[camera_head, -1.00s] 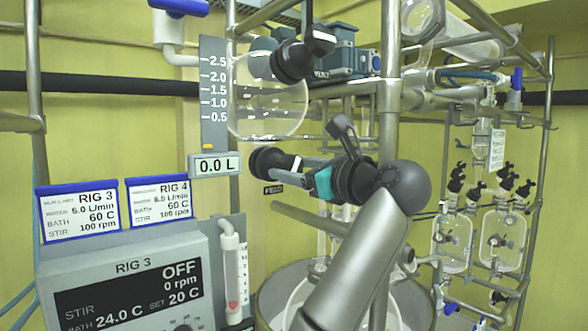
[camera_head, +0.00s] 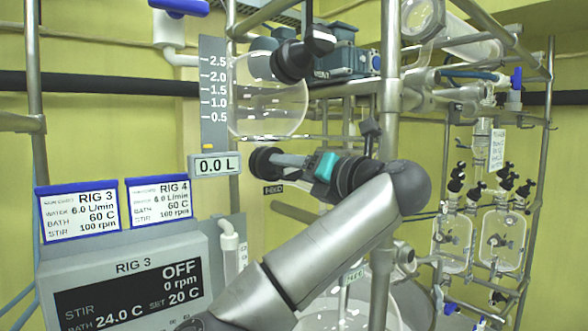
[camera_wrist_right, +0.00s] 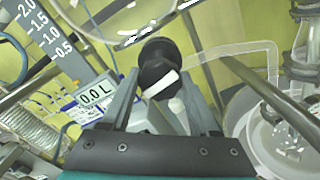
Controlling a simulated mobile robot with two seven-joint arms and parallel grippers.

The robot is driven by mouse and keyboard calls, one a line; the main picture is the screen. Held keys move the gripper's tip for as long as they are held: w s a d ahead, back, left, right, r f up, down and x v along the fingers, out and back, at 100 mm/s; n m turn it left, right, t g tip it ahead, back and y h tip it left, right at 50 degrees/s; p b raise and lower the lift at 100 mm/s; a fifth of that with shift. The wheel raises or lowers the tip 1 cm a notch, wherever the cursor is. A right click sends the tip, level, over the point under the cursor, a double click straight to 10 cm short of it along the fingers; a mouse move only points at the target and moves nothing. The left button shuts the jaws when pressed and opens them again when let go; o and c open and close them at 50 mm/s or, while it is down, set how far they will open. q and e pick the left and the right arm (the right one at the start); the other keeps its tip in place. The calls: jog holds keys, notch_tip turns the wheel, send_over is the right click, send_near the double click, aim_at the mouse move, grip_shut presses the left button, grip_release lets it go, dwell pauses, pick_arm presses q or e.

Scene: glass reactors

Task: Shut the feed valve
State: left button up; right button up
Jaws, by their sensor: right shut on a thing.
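The feed valve's round black knob (camera_head: 263,163) is under the glass vessel, beside a small black "FEED" label (camera_head: 273,189). My right gripper (camera_head: 284,160) reaches it from the right and is shut on the knob. In the right wrist view the black knob (camera_wrist_right: 158,66) with a white bar sits between the fingertips (camera_wrist_right: 160,82). The fingers and the arm hide part of the valve body. My left gripper is in neither view.
A glass vessel (camera_head: 268,100) hangs just above, by a level scale and a 0.0 L display (camera_head: 215,165). A metal post (camera_head: 389,90) stands close to my right arm. A RIG 3 control box (camera_head: 130,280) is at lower left.

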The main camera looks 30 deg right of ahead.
jog(key=shift+f+m, duration=0.1)
jog(key=shift+m, duration=0.5)
jog(key=shift+m, duration=0.3)
jog(key=o, duration=1.4)
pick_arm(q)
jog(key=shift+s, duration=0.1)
